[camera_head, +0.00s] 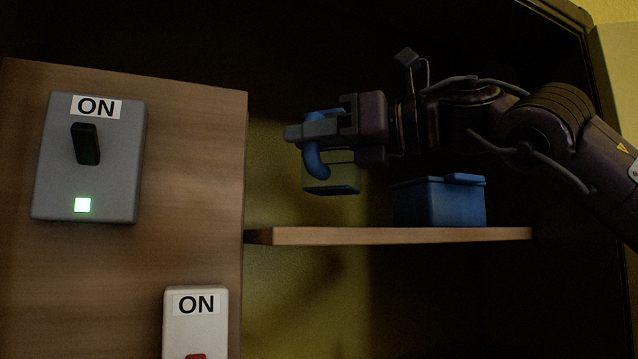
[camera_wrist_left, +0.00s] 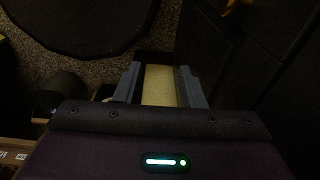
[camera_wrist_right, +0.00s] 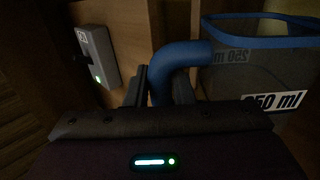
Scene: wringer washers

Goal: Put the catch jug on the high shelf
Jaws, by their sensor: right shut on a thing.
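The catch jug is see-through with a blue rim and blue handle. In the head view its body (camera_head: 332,180) hangs above the left part of the high shelf (camera_head: 390,236), apart from the board. My right gripper (camera_head: 312,132) is shut on the jug's handle. In the right wrist view the handle (camera_wrist_right: 178,58) runs between the fingers, and a "250 ml" label shows on the jug. My left gripper (camera_wrist_left: 159,82) shows only in its wrist view. Its fingers are apart, with a pale yellow surface between or beyond them; I cannot tell which.
A blue box (camera_head: 440,203) stands on the shelf to the right of the jug. A wooden panel (camera_head: 195,190) at the left carries a grey switch box (camera_head: 90,160) marked ON with a green light, and a white ON switch (camera_head: 196,325) below. The shelf's left part looks clear.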

